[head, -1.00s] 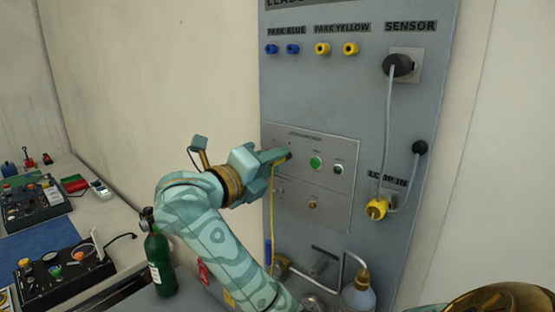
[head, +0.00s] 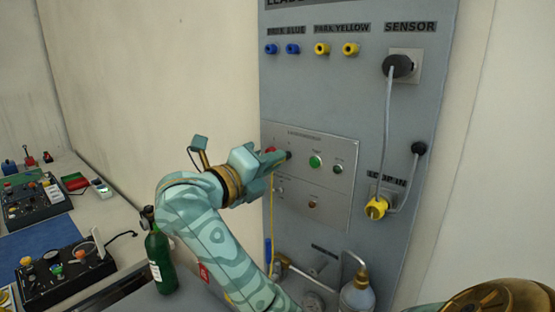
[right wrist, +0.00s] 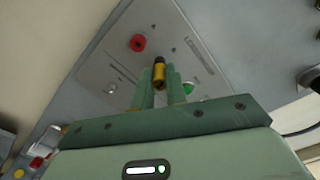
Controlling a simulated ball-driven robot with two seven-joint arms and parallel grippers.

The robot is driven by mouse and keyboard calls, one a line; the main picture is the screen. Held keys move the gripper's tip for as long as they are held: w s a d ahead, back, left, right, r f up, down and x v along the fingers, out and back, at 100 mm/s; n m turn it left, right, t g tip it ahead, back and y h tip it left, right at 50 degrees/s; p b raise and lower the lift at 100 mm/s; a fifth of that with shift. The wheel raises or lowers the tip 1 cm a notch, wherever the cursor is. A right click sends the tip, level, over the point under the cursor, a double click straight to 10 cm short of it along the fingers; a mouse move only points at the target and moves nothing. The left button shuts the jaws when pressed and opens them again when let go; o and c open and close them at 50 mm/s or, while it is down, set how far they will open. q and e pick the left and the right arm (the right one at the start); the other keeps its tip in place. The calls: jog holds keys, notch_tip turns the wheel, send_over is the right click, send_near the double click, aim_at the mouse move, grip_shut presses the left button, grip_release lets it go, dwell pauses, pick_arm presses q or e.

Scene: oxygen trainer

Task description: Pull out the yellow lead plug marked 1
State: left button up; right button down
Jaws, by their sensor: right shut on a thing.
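My right gripper (head: 276,158) is at the grey control panel (head: 335,207) on the upright board. Its fingers are shut on a yellow lead plug, which shows in the right wrist view (right wrist: 159,80) between the fingertips (right wrist: 160,90). A black piece (right wrist: 159,60) sits at the plug's far end, against the panel face. I cannot tell whether the plug is still seated or just clear. The mark on the plug is not readable. Its yellow lead (head: 271,215) hangs below the gripper. My left gripper is not in view.
Parked blue plugs (head: 292,48) and yellow plugs (head: 322,49) are above. A grey sensor cable (head: 387,120) hangs at right. A green bottle (head: 159,262) stands below left.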

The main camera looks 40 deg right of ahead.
jog(key=shift+a, duration=0.2)
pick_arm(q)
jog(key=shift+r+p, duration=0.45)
pick_arm(e)
jog(key=shift+s+a, duration=0.15)
jog(key=shift+a, duration=1.05)
jog(key=shift+s+a, duration=0.1)
jog(key=shift+a, duration=1.05)
jog(key=shift+f, duration=0.1)
